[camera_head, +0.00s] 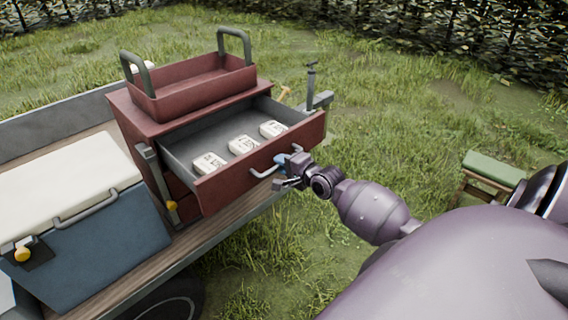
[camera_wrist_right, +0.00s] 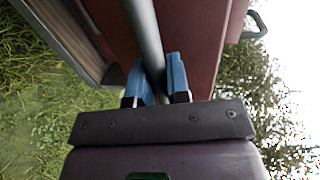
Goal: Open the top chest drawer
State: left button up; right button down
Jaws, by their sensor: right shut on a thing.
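The red chest (camera_head: 152,131) stands on the trailer bed, and its top drawer (camera_head: 250,172) is pulled well out. Three white labelled boxes (camera_head: 242,145) lie inside the drawer. My right gripper (camera_head: 284,163) is at the drawer front, shut on the grey bar handle (camera_head: 264,172). In the right wrist view, the blue fingertips (camera_wrist_right: 160,78) are on both sides of the handle bar (camera_wrist_right: 147,38), with the red drawer front (camera_wrist_right: 198,35) behind. My left gripper is not in view.
A red open tray (camera_head: 195,88) with two grey handles sits on top of the chest. A blue cooler (camera_head: 95,240) with a white lid stands to the left on the wooden trailer bed (camera_head: 236,214). A green-topped stool (camera_head: 494,168) stands on the grass at right.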

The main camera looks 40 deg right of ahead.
jog(key=shift+s, duration=0.35)
jog(key=c, duration=1.1)
grip_release()
jog(key=v, duration=1)
jog(key=shift+s, duration=0.35)
jog(key=shift+d, duration=0.1)
